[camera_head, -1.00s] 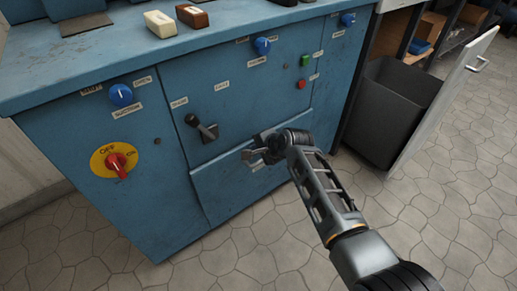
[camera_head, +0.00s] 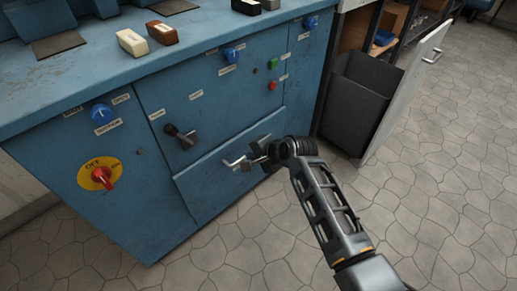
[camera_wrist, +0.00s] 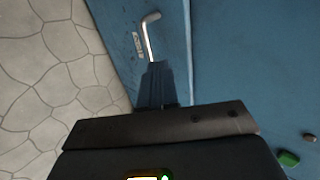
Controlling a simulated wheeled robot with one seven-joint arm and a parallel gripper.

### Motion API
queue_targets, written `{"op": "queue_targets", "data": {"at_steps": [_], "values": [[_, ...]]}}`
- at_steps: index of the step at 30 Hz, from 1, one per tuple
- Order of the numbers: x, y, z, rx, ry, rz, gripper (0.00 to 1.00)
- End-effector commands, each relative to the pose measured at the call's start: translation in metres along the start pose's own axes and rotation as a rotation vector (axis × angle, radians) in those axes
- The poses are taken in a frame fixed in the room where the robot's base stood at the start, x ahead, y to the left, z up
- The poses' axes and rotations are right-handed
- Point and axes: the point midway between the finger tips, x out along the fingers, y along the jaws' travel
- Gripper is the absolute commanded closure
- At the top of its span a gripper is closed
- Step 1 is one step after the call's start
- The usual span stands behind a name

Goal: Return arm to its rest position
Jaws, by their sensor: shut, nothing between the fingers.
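My arm reaches in from the lower right of the head view. My gripper (camera_head: 258,156) is at the lower front panel (camera_head: 210,190) of the blue machine, just right of a metal bar handle (camera_head: 234,163). In the wrist view my gripper's fingers (camera_wrist: 155,82) are together with nothing between them. The handle (camera_wrist: 147,36) shows beyond the fingertips there. Whether the fingers touch the handle cannot be told. The gripper body hides the lower part of the wrist view.
The blue machine carries a black lever (camera_head: 181,136), a red rotary switch (camera_head: 103,177), blue knobs and a green button (camera_head: 273,63). Brushes lie on its top. A dark bin (camera_head: 362,100) and an open white door (camera_head: 407,90) stand right. The tiled floor (camera_head: 450,190) is clear.

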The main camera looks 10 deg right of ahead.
Motion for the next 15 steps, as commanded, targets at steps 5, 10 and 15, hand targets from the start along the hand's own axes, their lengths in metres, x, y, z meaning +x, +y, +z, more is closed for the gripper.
{"op": "queue_targets", "data": {"at_steps": [5,10,15], "values": [[-0.023,0.000,0.000,0.001,0.000,0.001,1.00],[-0.029,0.001,0.000,0.000,0.000,0.001,1.00],[-0.029,0.003,0.000,-0.001,0.001,0.002,1.00]]}}
